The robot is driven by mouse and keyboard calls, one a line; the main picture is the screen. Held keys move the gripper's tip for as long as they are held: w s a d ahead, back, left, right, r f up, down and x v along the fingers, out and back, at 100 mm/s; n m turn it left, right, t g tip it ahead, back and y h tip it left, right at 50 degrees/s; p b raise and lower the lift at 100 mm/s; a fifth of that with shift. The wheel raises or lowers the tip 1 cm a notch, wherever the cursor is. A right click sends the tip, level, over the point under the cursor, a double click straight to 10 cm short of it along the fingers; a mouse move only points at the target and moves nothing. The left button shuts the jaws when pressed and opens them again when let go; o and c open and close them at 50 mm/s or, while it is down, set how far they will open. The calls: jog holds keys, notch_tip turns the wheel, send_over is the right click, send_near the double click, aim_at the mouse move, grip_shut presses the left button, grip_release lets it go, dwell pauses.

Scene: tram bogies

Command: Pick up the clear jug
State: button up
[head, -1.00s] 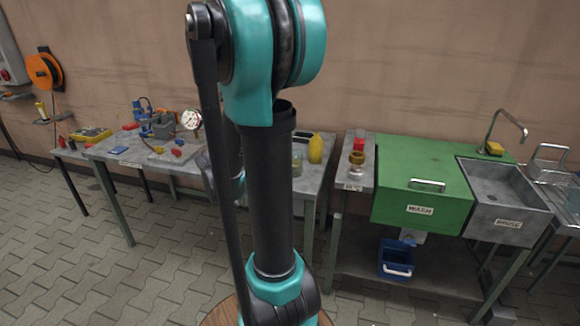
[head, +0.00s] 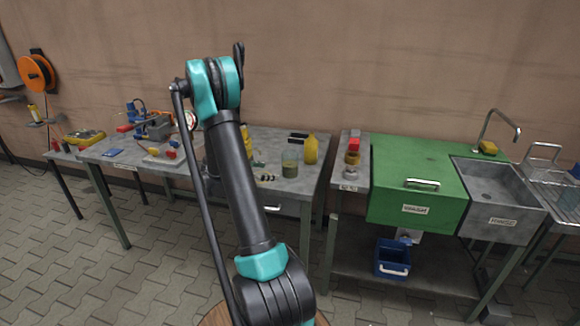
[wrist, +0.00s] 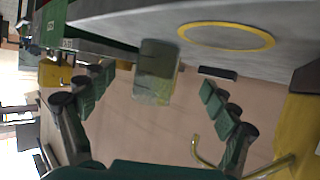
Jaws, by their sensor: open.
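The clear jug (head: 290,163) stands upright on the grey middle table, with murky greenish contents showing through its wall. In the wrist view the jug (wrist: 157,72) appears beyond and between the fingers, with its base against the grey surface. My gripper (wrist: 158,82) is open, with a finger to each side of the jug's line and nothing held. A gap seems to remain between the fingertips and the jug. In the head view my arm hides the gripper.
A yellow ring (wrist: 226,37) marks the grey surface beside the jug. Small dark pieces (head: 266,177) lie in front of it. A green wash cabinet (head: 420,180) and sink (head: 492,184) are further right.

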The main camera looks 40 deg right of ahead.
aim_at(297, 164)
jog(key=d, duration=1)
jog(key=shift+s+d, duration=0.2)
jog(key=shift+d, duration=0.05)
jog(key=x, duration=0.4)
jog(key=shift+d+r, duration=0.2)
jog(key=shift+c, duration=0.2)
jog(key=c, duration=1.3)
